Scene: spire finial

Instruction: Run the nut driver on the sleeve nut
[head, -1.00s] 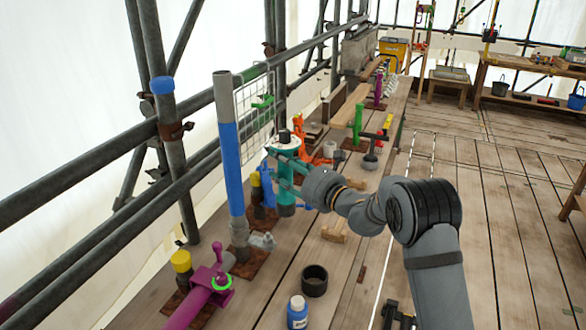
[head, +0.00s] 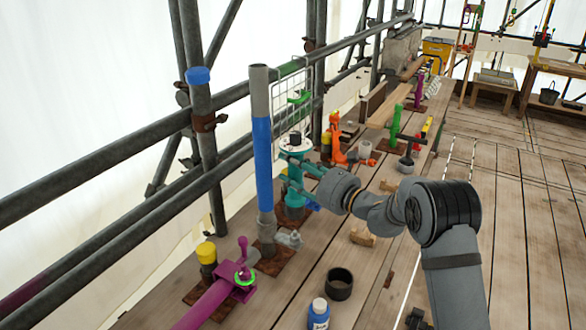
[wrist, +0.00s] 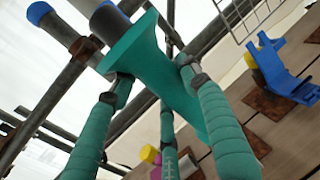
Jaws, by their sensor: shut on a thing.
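A teal tool with a flared, disc-like top and a dark knob, apparently the nut driver (head: 293,146), stands upright in the head view, right of a tall grey post with a blue band (head: 262,150). My gripper (head: 291,170) reaches it from the right. In the wrist view my gripper (wrist: 155,73) has its teal-wrapped fingers on both sides of the flared teal body (wrist: 150,48), shut on it. The tool's lower end is close to a brown base plate; whether it touches anything there is unclear. I cannot pick out the sleeve nut.
Orange (head: 336,135) and green (head: 395,125) fixtures stand beyond. Scaffold tubes and wire mesh line the left.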

